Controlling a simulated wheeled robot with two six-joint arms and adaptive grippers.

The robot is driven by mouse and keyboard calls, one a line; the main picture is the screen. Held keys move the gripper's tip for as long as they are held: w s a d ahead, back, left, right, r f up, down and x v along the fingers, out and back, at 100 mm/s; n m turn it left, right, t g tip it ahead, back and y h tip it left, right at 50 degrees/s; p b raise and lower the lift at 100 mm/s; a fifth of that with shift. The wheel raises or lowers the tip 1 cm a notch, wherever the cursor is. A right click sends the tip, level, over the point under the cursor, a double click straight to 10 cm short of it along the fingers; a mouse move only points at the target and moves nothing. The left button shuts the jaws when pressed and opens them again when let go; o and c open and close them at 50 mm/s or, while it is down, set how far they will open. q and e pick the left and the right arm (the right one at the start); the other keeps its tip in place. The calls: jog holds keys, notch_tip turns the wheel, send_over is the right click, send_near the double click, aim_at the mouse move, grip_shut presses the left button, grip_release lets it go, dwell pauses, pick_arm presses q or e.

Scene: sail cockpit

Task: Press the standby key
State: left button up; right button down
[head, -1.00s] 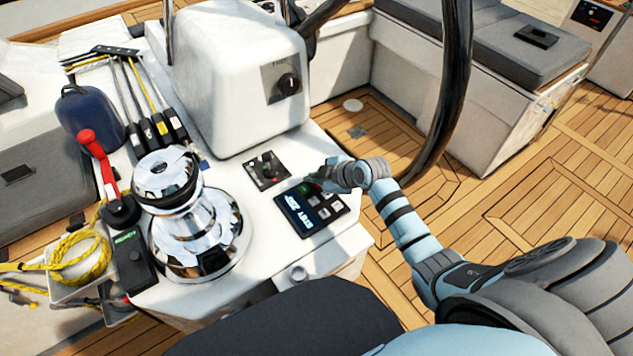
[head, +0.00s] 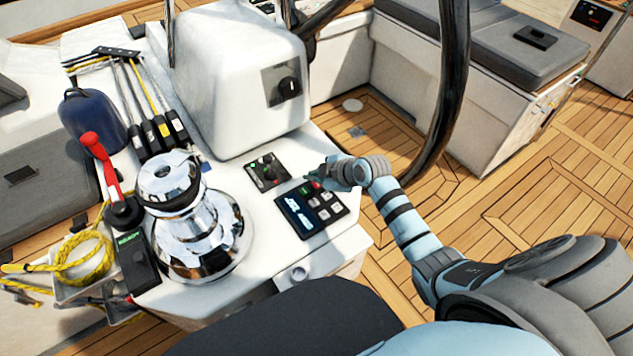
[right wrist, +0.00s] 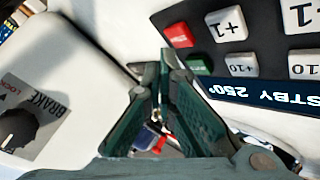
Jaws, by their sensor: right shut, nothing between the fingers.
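The autopilot control panel (head: 322,226) is a black plate with a blue-lit display and several keys on the white console. In the right wrist view its display (right wrist: 270,95) reads "STBY 250°". I cannot read a label on the red key. My right gripper (head: 314,180) is shut and empty, with its tips close to the red key. In the right wrist view the tips (right wrist: 166,58) appear apart from it. My left gripper is out of view.
A chrome winch (head: 205,235) with a red-handled lever (head: 100,160) stands further left. The white pedestal housing (head: 235,85) with a brake knob rises behind. The dark wheel rim (head: 452,100) stands right.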

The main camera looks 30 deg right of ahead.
aim_at(316, 186)
notch_tip(316, 186, up, 5)
jog(key=p, duration=0.5)
jog(key=shift+r, duration=0.1)
dwell(0.6)
